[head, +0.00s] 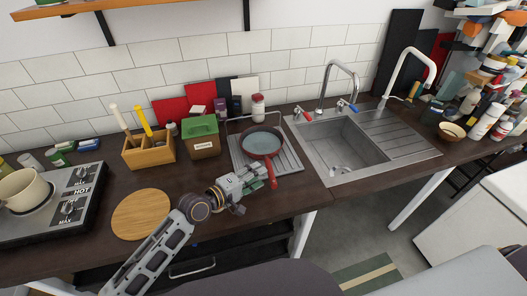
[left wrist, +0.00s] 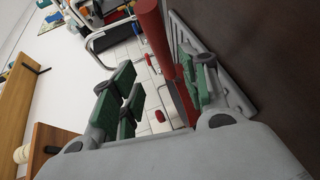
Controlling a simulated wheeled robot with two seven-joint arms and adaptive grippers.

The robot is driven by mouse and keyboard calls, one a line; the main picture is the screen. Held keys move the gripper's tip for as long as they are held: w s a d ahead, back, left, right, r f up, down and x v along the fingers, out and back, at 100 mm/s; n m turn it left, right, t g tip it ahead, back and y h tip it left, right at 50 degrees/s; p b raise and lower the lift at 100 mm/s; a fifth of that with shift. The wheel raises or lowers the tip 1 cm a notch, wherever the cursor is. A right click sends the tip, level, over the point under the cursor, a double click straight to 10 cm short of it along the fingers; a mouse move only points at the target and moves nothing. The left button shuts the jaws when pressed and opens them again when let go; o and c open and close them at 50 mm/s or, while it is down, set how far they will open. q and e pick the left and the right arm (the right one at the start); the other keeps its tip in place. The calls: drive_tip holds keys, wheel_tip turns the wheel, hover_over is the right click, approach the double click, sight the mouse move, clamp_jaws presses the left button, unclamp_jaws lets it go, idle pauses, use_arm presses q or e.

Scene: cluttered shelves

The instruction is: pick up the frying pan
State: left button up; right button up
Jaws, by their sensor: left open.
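The frying pan (head: 261,140) has a dark red rim and handle and a grey-green inside. It rests on the grey drying tray (head: 292,158) left of the sink, its handle pointing toward the front of the counter. My left gripper (head: 262,174) is open beside the handle, low over the counter. In the left wrist view the red handle (left wrist: 153,38) runs between the spread green-padded fingers, nearer the right-hand one. Whether a finger touches the handle I cannot tell. My right gripper does not show.
A green-lidded box (head: 201,138), a wooden utensil holder (head: 148,151) and a round board (head: 142,214) stand left of the pan. A white jar (head: 257,106) is behind it. The sink (head: 345,140) is to the right. The counter front is clear.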

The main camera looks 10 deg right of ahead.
use_arm(q)
drive_tip(key=shift+d, duration=0.15)
drive_tip(key=shift+w+d+f, duration=0.25)
drive_tip(key=shift+d+f, duration=0.05)
drive_tip(key=shift+d, duration=0.1)
drive_tip(key=shift+x, duration=1.15)
drive_tip(key=shift+w+d+f, duration=0.2)
drive_tip(key=shift+f, duration=0.05)
drive_tip(key=shift+w+d+f, duration=0.15)
drive_tip(key=shift+w+d, duration=0.05)
drive_tip(key=shift+d, duration=0.25)
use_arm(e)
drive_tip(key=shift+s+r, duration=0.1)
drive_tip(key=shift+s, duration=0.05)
